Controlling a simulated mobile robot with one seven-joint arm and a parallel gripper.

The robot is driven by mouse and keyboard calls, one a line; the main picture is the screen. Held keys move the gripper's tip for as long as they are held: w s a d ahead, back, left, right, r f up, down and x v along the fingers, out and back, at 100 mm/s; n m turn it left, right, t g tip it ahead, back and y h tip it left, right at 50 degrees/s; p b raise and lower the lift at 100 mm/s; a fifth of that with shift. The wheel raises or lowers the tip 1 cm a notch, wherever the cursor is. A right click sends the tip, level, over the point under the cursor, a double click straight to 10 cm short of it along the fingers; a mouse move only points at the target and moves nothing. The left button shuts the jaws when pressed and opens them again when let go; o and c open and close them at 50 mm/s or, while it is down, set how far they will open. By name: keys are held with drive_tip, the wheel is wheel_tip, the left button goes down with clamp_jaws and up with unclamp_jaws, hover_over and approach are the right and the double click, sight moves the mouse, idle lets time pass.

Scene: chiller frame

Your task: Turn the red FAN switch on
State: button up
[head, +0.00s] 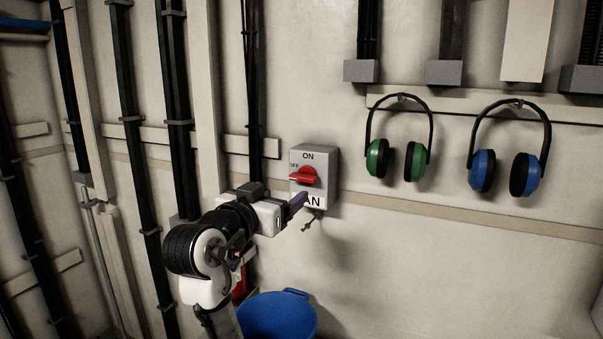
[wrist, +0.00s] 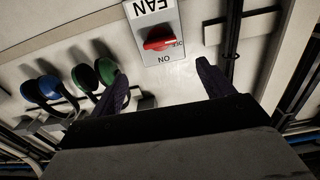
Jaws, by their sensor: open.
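The FAN switch is a grey box (head: 328,182) on the wall, with ON at the top, OFF at the left and a FAN label below. Its red knob (head: 304,176) lies roughly sideways, its handle toward OFF. In the wrist view the box is upside down, and the red knob (wrist: 158,44) shows beyond the fingers, handle toward OFF. My gripper (head: 302,203) is in front of the box's lower part, partly covering the FAN label. In the wrist view my gripper (wrist: 165,70) is open and empty, the purple fingers apart; I see no contact with the knob.
Green earmuffs (head: 398,158) and blue earmuffs (head: 508,170) hang on the wall to the right. A blue bucket (head: 277,315) stands below the switch. Dark vertical pipes (head: 180,110) run up the wall at left. The wall right of the switch, below the earmuffs, is clear.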

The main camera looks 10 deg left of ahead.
sight(301, 178)
drive_tip(key=w+p, duration=0.1)
drive_tip(key=w, duration=0.2)
drive_tip(key=w+d+p, duration=0.1)
drive_tip(key=w, duration=0.3)
drive_tip(key=w+d+p, duration=0.1)
drive_tip(key=w, duration=0.3)
drive_tip(key=c, duration=1)
drive_tip(key=shift+f, duration=0.1)
